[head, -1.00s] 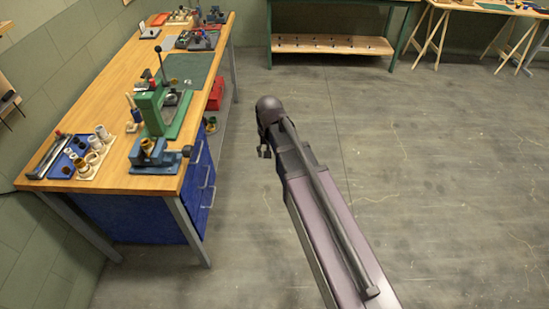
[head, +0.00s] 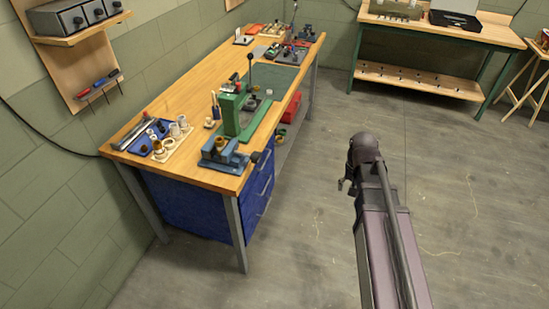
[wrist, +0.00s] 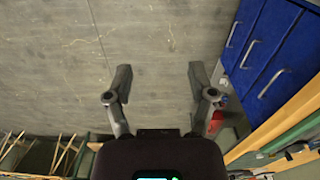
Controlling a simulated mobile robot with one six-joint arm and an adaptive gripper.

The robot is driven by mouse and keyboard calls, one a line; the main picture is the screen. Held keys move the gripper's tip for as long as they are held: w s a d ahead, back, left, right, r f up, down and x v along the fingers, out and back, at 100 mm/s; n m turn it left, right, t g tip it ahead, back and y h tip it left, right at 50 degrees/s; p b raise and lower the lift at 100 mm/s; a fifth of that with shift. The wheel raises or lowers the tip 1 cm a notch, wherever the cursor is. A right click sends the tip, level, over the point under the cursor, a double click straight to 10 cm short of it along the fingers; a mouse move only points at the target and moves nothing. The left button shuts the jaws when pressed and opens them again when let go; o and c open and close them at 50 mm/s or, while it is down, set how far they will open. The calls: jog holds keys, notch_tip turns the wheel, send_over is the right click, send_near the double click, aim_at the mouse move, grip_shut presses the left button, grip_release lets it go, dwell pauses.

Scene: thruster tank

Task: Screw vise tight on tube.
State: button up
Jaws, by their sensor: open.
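The blue vise (head: 224,158) stands on the near right corner of the wooden workbench (head: 205,179). A brass-coloured tube (head: 221,143) shows upright at the vise's jaws; how tightly it is held I cannot tell. The vise's dark screw end (head: 256,157) points right, past the bench edge. My gripper shows in the wrist view (wrist: 160,78) with its two fingers wide apart and nothing between them, above bare floor. In the head view it is mostly hidden by my arm, over the floor to the right of the bench and apart from the vise.
A green press (head: 232,112) stands just behind the vise. A blue tray (head: 148,137) and a board with several rings (head: 172,143) lie to its left. Blue drawers with handles (wrist: 265,50) are under the bench. The floor (head: 310,235) right of the bench is clear.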

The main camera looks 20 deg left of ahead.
jog(key=s+d, duration=0.7)
jog(key=d, duration=0.2)
jog(key=shift+s+d, duration=0.2)
jog(key=shift+s, duration=0.15)
jog(key=shift+c, duration=1)
jog(key=shift+a, duration=0.1)
